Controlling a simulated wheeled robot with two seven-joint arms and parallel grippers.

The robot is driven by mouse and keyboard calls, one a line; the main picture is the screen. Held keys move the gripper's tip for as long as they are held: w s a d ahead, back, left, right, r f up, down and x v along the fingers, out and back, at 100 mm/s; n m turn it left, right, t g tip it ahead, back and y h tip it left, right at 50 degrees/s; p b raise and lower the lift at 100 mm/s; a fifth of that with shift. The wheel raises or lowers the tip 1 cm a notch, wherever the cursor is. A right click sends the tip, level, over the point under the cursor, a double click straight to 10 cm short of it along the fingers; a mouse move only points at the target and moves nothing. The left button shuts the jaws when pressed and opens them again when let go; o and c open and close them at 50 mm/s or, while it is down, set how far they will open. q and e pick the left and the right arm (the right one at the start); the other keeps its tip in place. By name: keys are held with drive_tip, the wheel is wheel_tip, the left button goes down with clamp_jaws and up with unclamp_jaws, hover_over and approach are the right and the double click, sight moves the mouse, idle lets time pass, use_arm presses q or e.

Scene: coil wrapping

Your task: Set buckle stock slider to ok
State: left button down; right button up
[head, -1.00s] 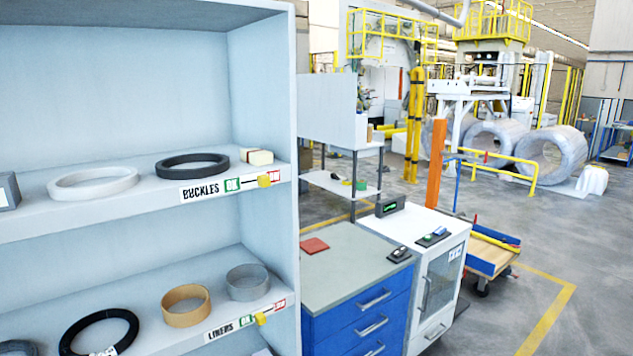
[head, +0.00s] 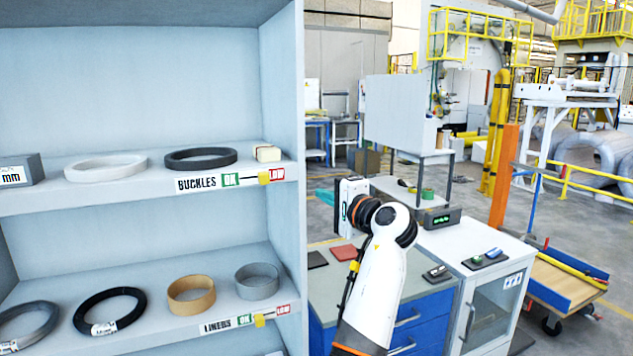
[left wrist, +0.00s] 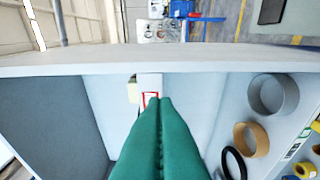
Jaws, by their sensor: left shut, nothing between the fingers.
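The BUCKLES label (head: 196,184) is on the upper shelf's front edge, with a green OK field (head: 230,180) and a red LOW field (head: 277,174). Its yellow slider knob (head: 264,178) sits at the right end of the track, beside LOW. My left gripper (head: 322,197) is to the right of the shelf's side panel, its teal fingers pointing left. In the left wrist view its fingers (left wrist: 158,101) are shut and empty, with a red-bordered label part (left wrist: 149,97) near the tips. The knob cannot be made out there. My right gripper is not in view.
The shelf's side panel (head: 283,80) stands between the gripper and the shelf's inside. A LINERS label (head: 216,326) with its own yellow knob (head: 259,320) is on the lower shelf. Rings and a pale block (head: 267,153) stand on the shelves. A blue drawer cabinet is at right.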

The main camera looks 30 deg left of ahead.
sight(264, 178)
use_arm(q)
drive_tip(key=p+x, duration=0.1)
drive_tip(key=x, duration=0.2)
drive_tip(key=r+p+x, duration=0.1)
drive_tip(key=x, duration=0.2)
drive_tip(key=r+p+x, duration=0.1)
drive_tip(key=p+x, duration=0.1)
drive_tip(key=x, duration=0.2)
drive_tip(key=shift+s+a+r, duration=0.1)
drive_tip(key=shift+s+a, duration=0.1)
drive_tip(key=shift+s, duration=0.25)
drive_tip(key=shift+s+a+p, duration=0.8)
drive_tip(key=shift+s+a, duration=0.05)
drive_tip(key=shift+s, duration=0.2)
drive_tip(key=shift+s+a, duration=0.35)
drive_tip(key=shift+s, duration=0.1)
drive_tip(key=shift+f, duration=0.2)
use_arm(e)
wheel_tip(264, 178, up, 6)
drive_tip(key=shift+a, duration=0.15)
